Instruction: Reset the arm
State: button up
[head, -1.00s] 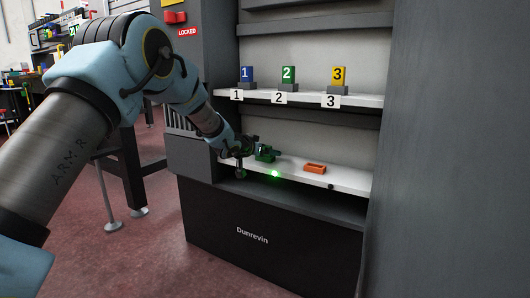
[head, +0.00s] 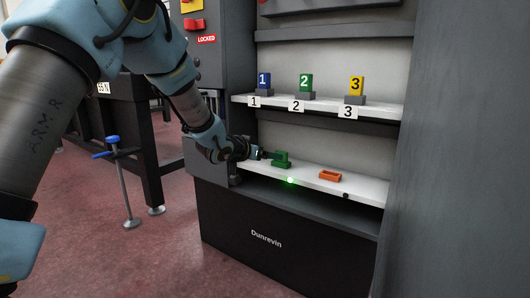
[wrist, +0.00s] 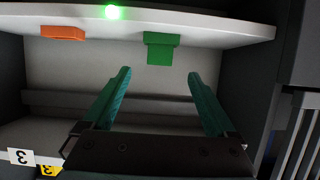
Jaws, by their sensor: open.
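My arm reaches from the left into the cabinet in the head view. My gripper (head: 262,154) is at the lower shelf, just left of a green block-shaped piece (head: 282,159). In the wrist view, which is upside down, the two teal fingers of my gripper (wrist: 159,74) are spread wide with nothing between them. The green piece (wrist: 161,48) lies beyond the fingertips, roughly centred between them and apart from them.
An orange tray-like piece (head: 330,176) sits on the lower shelf (head: 365,186), right of the green one. The upper shelf (head: 380,112) holds blue 1 (head: 264,81), green 2 (head: 305,82) and yellow 3 (head: 356,85) blocks. Dark cabinet walls (head: 432,150) enclose the shelves.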

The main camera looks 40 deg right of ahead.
jog(key=shift+a, duration=0.1)
dwell(0.5)
jog(key=w+a+n+t+y+p, duration=0.25)
jog(key=w+a, duration=0.55)
jog(key=a, duration=0.5)
jog(key=w+a+n+y+p, duration=0.1)
jog(key=a+n+y, duration=0.25)
jog(key=a, duration=0.85)
jog(key=w+a+n+y, duration=0.2)
jog(key=a+y, duration=0.2)
jog(key=a, duration=0.8)
jog(key=s+a+n+g+y+p, duration=0.2)
jog(key=s+a+n, duration=0.1)
jog(key=s+a, duration=0.7)
jog(key=s+a+n+g+y+p, duration=0.1)
jog(key=s+a+n+g, duration=0.2)
jog(key=s+a, duration=0.65)
notch_tip(320, 180, up, 38)
jog(key=w+a+p, duration=0.2)
jog(key=p, duration=3.6)
jog(key=shift+w+a, duration=0.15)
jog(key=shift+a, duration=0.15)
jog(key=shift+t, duration=0.25)
